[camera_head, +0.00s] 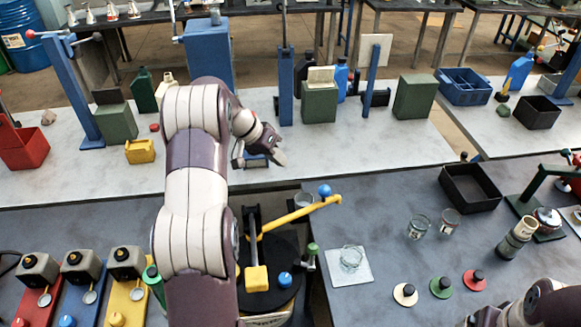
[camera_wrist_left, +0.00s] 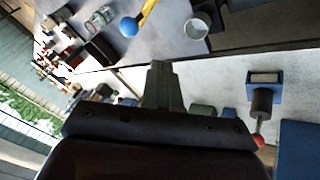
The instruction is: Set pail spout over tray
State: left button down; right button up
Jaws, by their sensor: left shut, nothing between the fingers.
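A round black-topped vessel (camera_head: 285,250), which may be the pail, stands in front of my left arm, partly hidden by it. A yellow bar (camera_head: 300,214) with a blue ball end (camera_head: 325,190) reaches over it to the right. The bar also shows in the wrist view (camera_wrist_left: 147,14). I cannot pick out a spout. A black tray (camera_head: 472,206) lies on the right of the near table. My left gripper (camera_head: 279,157) is shut and empty, beyond the vessel, above the far table; its fingers show in the wrist view (camera_wrist_left: 160,85).
A glass beaker (camera_head: 351,258) stands on a white square plate (camera_head: 362,277). Colored discs (camera_head: 441,288) lie in front. A blue press-like stand (camera_head: 286,90) rises beyond my left gripper. Part of my right arm shows at bottom right.

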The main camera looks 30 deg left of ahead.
pick_arm(q)
jog(key=w+d+f+b, duration=0.1)
jog(key=w+d+f, duration=0.3)
jog(key=d+f, duration=0.4)
jog(key=shift+b, duration=0.4)
pick_arm(e)
jog(key=f, duration=0.3)
jog(key=shift+w+d+f, duration=0.15)
jog(key=shift+w, duration=0.1)
pick_arm(q)
jog(key=shift+s+f, duration=0.1)
